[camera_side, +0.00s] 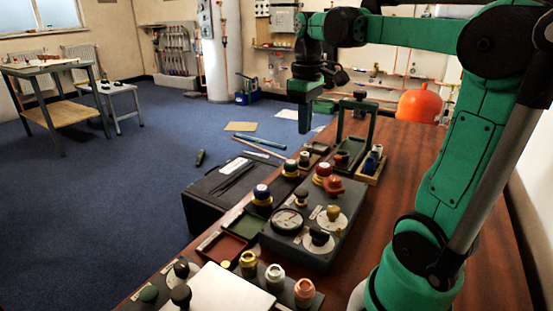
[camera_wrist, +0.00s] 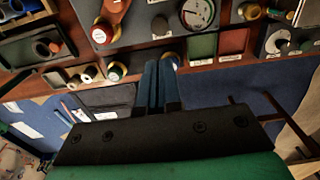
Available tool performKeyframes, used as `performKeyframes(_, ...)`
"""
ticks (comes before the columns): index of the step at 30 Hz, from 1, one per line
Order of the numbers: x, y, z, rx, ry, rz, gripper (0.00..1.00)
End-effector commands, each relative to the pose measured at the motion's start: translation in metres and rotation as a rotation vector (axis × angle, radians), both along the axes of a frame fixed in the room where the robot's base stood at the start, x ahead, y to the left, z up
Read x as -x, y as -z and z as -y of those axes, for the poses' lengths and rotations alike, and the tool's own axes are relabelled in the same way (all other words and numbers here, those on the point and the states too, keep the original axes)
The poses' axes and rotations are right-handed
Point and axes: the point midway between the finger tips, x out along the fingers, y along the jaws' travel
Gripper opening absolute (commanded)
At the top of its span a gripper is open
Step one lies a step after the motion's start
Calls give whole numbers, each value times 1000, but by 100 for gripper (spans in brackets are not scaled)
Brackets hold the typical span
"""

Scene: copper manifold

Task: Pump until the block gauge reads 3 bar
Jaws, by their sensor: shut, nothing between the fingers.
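The dark grey manifold block (camera_side: 330,240) sits on the wooden bench in the side view. Its round gauge (camera_side: 288,222) is on the top face and also shows in the wrist view (camera_wrist: 198,14); its reading is too small to make out. A yellow knob (camera_side: 334,213), a black knob (camera_side: 320,238) and a copper-coloured fitting (camera_side: 332,186) are on the block. I cannot tell which part is the pump. My gripper (camera_side: 304,129) hangs fingers down, apart from and beyond the block. In the wrist view its fingers (camera_wrist: 158,85) are together and empty.
A green frame (camera_side: 372,128) with a black top knob stands behind the block. Capped jars (camera_side: 275,275) are in front, near a white plate (camera_side: 228,290). Green and red trays (camera_side: 239,222) lie left. A black case (camera_side: 222,188) is beside the bench. An orange vessel (camera_side: 419,106) is behind.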

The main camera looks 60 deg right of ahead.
Motion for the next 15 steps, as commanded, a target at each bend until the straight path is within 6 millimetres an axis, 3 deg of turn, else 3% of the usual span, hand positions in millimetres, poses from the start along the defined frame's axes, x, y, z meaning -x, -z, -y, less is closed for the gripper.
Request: performKeyframes(15,0,86,0,0,0,0,0)
